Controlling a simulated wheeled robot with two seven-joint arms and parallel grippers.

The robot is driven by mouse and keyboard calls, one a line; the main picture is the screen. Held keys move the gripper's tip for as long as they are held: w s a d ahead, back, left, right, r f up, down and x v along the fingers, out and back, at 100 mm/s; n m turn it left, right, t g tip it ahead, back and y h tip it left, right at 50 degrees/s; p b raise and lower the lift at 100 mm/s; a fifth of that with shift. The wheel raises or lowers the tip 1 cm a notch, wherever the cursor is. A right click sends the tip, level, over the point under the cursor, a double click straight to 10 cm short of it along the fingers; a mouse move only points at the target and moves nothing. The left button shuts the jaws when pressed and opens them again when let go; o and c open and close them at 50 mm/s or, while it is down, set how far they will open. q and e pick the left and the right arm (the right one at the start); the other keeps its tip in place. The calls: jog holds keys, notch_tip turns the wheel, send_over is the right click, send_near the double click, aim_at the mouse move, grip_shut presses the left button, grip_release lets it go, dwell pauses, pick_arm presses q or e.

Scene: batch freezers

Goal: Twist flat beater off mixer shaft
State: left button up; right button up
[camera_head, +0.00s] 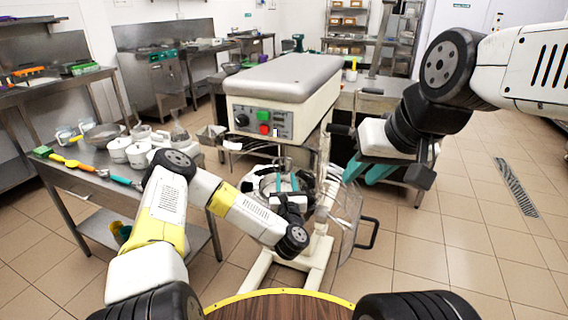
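The mixer (285,82) stands ahead of me, with a cream body, a grey top and a front panel with a green and a red button. Its bowl area (262,180) is below the head. The flat beater and shaft cannot be made out clearly there, and the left arm covers part of the area. I cannot tell whether the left fingers touch the beater. My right gripper (360,176) is right of the mixer, its teal fingers apart and empty, beside the clear guard.
A steel table (70,165) on the left carries white jars (118,150), bowls and utensils with coloured handles. A guard with a dark handle (367,233) sticks out right of the mixer. Steel counters and a shelf rack stand behind. The tiled floor on the right is clear, apart from a drain grate (516,187).

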aim_at(283, 152)
pick_arm(q)
jog(key=shift+w+a+r, duration=0.15)
jog(key=shift+w+r, duration=0.15)
jog(key=shift+w, duration=2.3)
jog(key=shift+w+a+r, duration=0.2)
jog(key=shift+w+r, duration=0.15)
jog(key=shift+w, duration=2.25)
jog(key=shift+w+a+r, duration=0.15)
jog(key=shift+w+r, duration=0.15)
jog(key=shift+w, duration=2.3)
grip_shut()
